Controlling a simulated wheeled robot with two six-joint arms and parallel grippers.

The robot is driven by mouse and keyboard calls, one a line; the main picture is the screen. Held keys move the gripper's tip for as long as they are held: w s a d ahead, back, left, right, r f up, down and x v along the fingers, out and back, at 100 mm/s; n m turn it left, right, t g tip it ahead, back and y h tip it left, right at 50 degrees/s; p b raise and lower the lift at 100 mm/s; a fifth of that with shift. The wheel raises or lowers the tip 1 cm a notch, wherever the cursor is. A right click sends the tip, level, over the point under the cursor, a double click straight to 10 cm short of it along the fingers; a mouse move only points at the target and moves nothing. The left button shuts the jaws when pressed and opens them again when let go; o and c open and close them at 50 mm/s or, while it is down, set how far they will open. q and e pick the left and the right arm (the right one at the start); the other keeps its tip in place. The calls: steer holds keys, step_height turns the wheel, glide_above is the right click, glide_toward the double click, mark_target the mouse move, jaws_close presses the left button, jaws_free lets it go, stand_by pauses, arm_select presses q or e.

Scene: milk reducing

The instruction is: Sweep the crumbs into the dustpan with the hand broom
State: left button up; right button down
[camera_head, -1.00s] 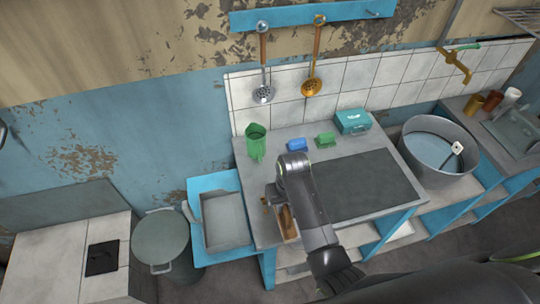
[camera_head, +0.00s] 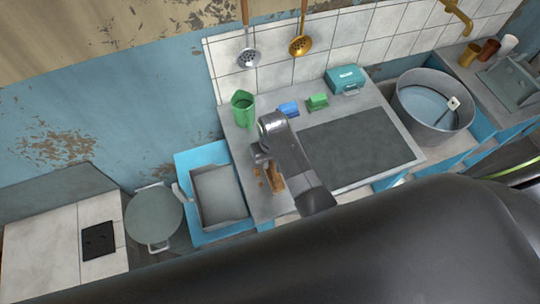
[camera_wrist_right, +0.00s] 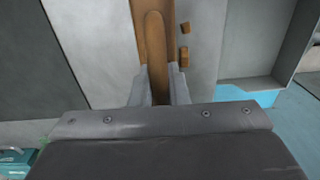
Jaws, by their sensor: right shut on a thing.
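The hand broom (camera_head: 278,182) has a brown-orange wooden handle, which shows in the right wrist view (camera_wrist_right: 154,45). My right gripper (camera_head: 264,158) is shut on this handle, with a finger on each side (camera_wrist_right: 158,88). The broom is over the left part of the grey counter; its bristles are hidden. Small brown crumbs (camera_wrist_right: 184,56) lie beside the broom, on the dustpan side; a few show in the head view (camera_head: 258,171). The grey dustpan (camera_head: 220,220) sits on a blue shelf left of the counter, and its wall shows in the wrist view (camera_wrist_right: 240,42). My left gripper is out of view.
A large metal tub (camera_head: 433,98) stands right. A lidded bin (camera_head: 154,214) stands left.

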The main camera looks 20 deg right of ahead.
steer(key=shift+f, duration=0.45)
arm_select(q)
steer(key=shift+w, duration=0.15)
arm_select(e)
steer(key=shift+f, duration=0.1)
steer(key=shift+f, duration=0.15)
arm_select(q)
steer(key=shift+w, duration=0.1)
arm_select(e)
steer(key=shift+a, duration=0.15)
